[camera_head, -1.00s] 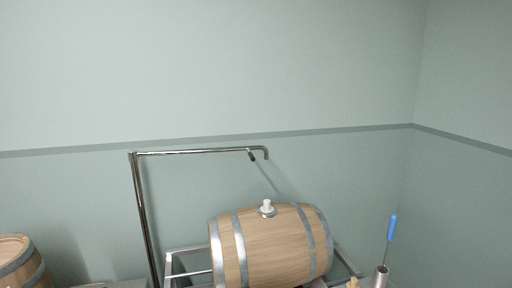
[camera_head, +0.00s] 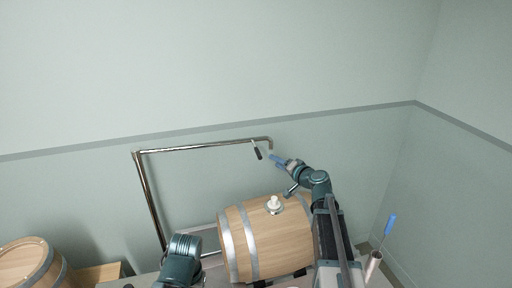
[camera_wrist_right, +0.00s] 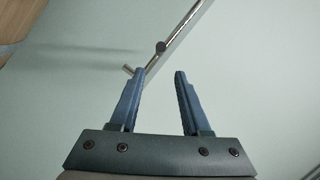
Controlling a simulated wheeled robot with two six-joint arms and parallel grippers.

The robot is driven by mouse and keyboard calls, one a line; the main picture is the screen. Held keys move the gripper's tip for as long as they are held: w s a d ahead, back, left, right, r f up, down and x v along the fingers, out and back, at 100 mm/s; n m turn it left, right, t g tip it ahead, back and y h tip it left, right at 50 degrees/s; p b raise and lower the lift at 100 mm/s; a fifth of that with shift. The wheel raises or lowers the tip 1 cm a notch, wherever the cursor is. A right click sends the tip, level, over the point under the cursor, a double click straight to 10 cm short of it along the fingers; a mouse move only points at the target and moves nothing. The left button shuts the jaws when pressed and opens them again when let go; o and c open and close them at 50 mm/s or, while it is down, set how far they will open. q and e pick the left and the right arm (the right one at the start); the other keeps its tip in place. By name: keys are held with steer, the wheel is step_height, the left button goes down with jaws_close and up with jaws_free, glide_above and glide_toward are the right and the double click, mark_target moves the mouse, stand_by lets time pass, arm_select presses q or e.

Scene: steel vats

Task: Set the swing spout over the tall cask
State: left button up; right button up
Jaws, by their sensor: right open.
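The swing spout (camera_head: 205,147) is a shiny steel pipe reaching right from the top of a post (camera_head: 150,200), with a bent-down end and a dark handle (camera_head: 257,153) near it. Its end is over the lying cask (camera_head: 262,245), which has a white bung (camera_head: 273,204). An upright wooden cask (camera_head: 30,265) stands at the lower left, partly cut off. My right gripper (camera_head: 275,158) is open and empty, just right of the handle. In the right wrist view, the handle (camera_wrist_right: 160,47) shows beyond the gap between the blue fingers (camera_wrist_right: 157,78). My left gripper is not visible.
The lying cask rests on a metal frame (camera_head: 205,233). A blue-handled tool (camera_head: 390,225) stands in a metal cylinder (camera_head: 373,265) at the lower right. A plain wall is behind; the space between the post and the left cask looks clear above.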

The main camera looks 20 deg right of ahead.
mark_target(258, 152)
steer(key=b+x, duration=0.3)
steer(key=x, duration=1)
steer(key=shift+w+a+f, duration=0.2)
steer(key=shift+w+f, duration=0.05)
steer(key=shift+w, duration=0.05)
jaws_close()
stand_by(1.0)
